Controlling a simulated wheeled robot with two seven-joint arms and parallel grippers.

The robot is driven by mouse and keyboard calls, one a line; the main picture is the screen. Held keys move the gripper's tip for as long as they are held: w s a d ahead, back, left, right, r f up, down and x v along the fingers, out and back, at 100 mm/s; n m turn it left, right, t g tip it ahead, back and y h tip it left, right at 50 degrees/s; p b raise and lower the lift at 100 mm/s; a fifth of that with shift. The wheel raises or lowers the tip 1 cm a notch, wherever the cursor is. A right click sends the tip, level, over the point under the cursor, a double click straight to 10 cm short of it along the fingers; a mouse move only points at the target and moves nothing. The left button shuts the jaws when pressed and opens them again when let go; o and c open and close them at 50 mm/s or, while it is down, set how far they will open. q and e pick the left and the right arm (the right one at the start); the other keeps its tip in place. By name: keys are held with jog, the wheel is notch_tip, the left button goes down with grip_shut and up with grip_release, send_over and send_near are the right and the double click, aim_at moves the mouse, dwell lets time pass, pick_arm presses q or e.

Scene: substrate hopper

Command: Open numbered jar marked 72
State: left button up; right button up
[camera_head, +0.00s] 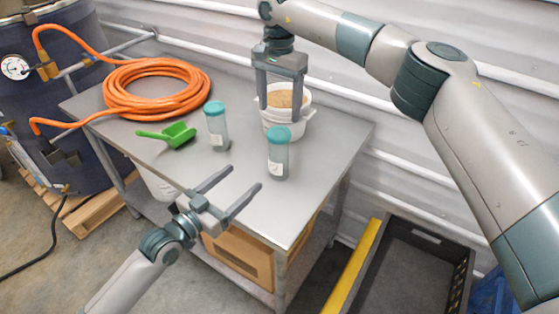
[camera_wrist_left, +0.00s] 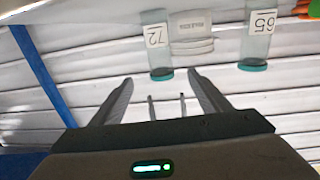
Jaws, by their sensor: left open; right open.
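The jar marked 72 (camera_wrist_left: 157,50) is clear with a teal lid and shows upside down in the left wrist view, lined up between my finger tips. By the layout, it is the right-hand jar (camera_head: 278,158) on the table in the head view, standing upright. A similar jar marked 65 (camera_wrist_left: 259,40) is the left one (camera_head: 217,130) in the head view. My left gripper (camera_head: 245,177) is open and empty near the table's front edge, short of jar 72. My right gripper (camera_head: 280,106) is open at the white tub, behind jar 72; contact is unclear.
The white tub (camera_head: 275,117) holds tan material. A green scoop (camera_head: 172,135) and coiled orange hose (camera_head: 150,88) lie on the left of the metal table (camera_head: 238,222). A dark crate (camera_head: 403,262) stands at lower right. The front right tabletop is clear.

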aim_at(273, 153)
pick_arm(q)
jog(key=x, duration=1.7)
jog(key=shift+w+d, duration=0.1)
jog(key=shift+w, duration=0.05)
grip_shut()
